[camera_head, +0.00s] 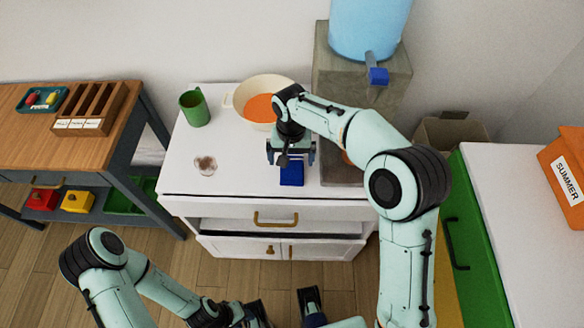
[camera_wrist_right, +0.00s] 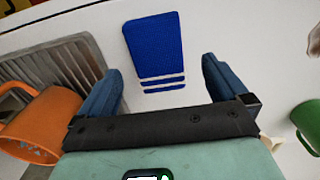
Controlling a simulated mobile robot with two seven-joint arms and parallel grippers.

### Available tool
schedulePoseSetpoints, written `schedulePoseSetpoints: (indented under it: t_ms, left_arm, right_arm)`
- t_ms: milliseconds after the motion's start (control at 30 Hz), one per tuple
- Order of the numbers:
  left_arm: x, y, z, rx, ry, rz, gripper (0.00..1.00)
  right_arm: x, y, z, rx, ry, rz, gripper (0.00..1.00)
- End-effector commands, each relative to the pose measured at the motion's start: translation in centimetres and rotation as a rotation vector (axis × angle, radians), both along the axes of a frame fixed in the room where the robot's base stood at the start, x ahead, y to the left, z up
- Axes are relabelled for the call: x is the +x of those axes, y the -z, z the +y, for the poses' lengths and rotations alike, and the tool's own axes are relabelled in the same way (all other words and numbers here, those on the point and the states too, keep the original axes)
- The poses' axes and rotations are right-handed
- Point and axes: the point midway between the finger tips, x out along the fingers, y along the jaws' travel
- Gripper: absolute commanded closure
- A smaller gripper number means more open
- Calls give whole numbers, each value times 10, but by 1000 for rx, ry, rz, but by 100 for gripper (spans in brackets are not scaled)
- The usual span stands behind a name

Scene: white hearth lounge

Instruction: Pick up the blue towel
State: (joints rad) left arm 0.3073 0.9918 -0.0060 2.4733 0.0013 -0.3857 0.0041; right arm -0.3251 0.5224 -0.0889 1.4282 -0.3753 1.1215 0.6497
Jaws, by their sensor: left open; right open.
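The blue towel (camera_head: 292,174) lies flat near the front edge of the white cabinet top, partly hidden by my right gripper in the head view. In the right wrist view the towel (camera_wrist_right: 155,50) is a blue rectangle with white stripes at one end. My right gripper (camera_head: 290,157) is open and empty, pointing down above the towel. In its wrist view the fingers (camera_wrist_right: 160,75) frame the striped end, with the towel apart from them. My left gripper (camera_head: 283,306) is open and empty at the bottom of the head view, in front of the cabinet.
An orange mug (camera_wrist_right: 45,122) stands beside the towel on a grey ribbed surface. A water dispenser (camera_head: 362,25) stands behind.

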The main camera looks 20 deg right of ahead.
Motion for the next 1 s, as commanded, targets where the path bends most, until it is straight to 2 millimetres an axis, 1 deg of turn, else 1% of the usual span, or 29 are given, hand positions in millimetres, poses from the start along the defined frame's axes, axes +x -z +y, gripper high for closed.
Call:
schedulePoseSetpoints:
  t_ms: [33, 100, 233, 333, 533, 567, 600, 667, 700, 733, 1000]
  left_arm:
    - [0, 2, 0, 0, 0, 0, 59]
    - [-1, 3, 0, 0, 0, 1, 59]
    - [-1, 4, 0, 0, 0, 0, 59]
    - [0, 5, 0, 0, 0, -1, 59]
    - [0, 4, 0, 0, 0, -1, 59]
    - [0, 4, 0, 0, 0, -1, 59]
    - [0, 4, 0, 0, 0, -1, 59]
    - [0, 4, 0, 0, 0, -1, 59]
    - [0, 4, 0, 0, 0, -1, 59]
    - [0, 4, 0, 0, 0, -1, 59]
    - [0, 4, 0, 0, 0, -1, 59]
  right_arm:
    - [-2, 10, -1, -2, 0, 7, 0]
    - [-2, 22, -3, -1, 1, 7, 0]
    - [-2, 38, -2, -1, 1, 5, 0]
    - [-1, 43, -2, 0, 1, 3, 0]
    - [-1, 43, -2, 0, 1, 2, 0]
    - [-1, 43, -2, 0, 1, 2, 6]
    - [-1, 43, -2, 0, 1, 2, 20]
    - [-1, 43, -2, 0, 1, 2, 39]
    - [-1, 43, -2, 0, 1, 2, 52]
    - [-1, 43, -2, 0, 1, 2, 54]
    - [-1, 41, -2, 0, 0, 1, 54]
